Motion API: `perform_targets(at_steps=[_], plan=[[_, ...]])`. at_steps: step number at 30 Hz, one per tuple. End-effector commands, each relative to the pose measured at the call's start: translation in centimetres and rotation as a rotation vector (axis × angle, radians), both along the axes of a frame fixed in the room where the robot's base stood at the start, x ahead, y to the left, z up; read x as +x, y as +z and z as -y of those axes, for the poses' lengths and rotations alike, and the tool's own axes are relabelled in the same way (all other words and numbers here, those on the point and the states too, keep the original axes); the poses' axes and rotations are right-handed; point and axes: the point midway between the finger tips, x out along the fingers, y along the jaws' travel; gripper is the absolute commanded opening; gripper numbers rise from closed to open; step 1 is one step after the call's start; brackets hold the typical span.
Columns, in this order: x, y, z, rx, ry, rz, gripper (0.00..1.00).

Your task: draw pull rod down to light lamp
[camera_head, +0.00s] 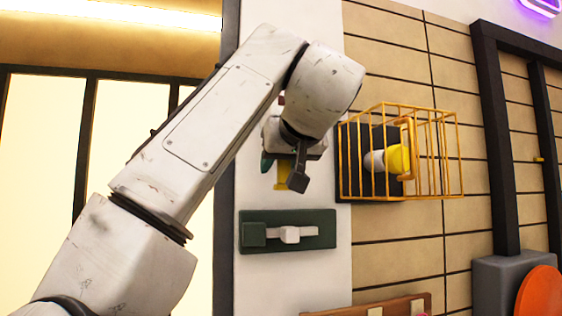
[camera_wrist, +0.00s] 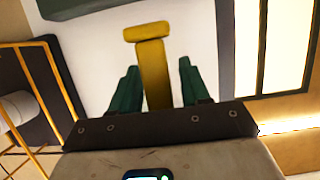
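The pull rod is a yellow T-shaped bar (camera_wrist: 155,72) with a short crosspiece at its end; in the head view its lower part (camera_head: 283,173) shows beside my wrist. My gripper (camera_wrist: 158,64) has its two green fingers apart, one on each side of the rod's stem. A gap shows at the right finger; whether the left finger touches is unclear. In the head view my gripper (camera_head: 277,166) is mostly hidden by my wrist. A yellow wire cage (camera_head: 447,160) on the wall encloses a white and yellow lamp-like fixture (camera_head: 398,160). The rod's upper end is hidden.
A dark green wall panel with a white handle (camera_head: 290,234) is just below the rod. The cage sticks out to the right of my wrist. A grey block (camera_head: 497,280) and an orange disc (camera_head: 541,293) are at lower right. Bright window panes (camera_head: 130,130) are at left.

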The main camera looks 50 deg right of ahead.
Motion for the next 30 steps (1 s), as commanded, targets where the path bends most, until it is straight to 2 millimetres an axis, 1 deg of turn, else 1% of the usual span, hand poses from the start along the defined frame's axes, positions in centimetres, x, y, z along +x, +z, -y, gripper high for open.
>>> perform_targets(at_steps=[1,2,12,14,20,30], plan=[[0.0,0.0,0.0,0.000,0.000,0.000,0.41],[0.0,0.0,0.0,0.000,0.000,0.000,0.38],[0.0,0.0,0.0,0.000,0.000,0.000,0.05],[0.0,0.0,0.0,0.000,0.000,0.000,0.00],[0.0,-0.1,0.0,0.000,0.000,0.000,0.00],[0.0,-1.1,0.0,0.000,0.000,0.000,0.00]])
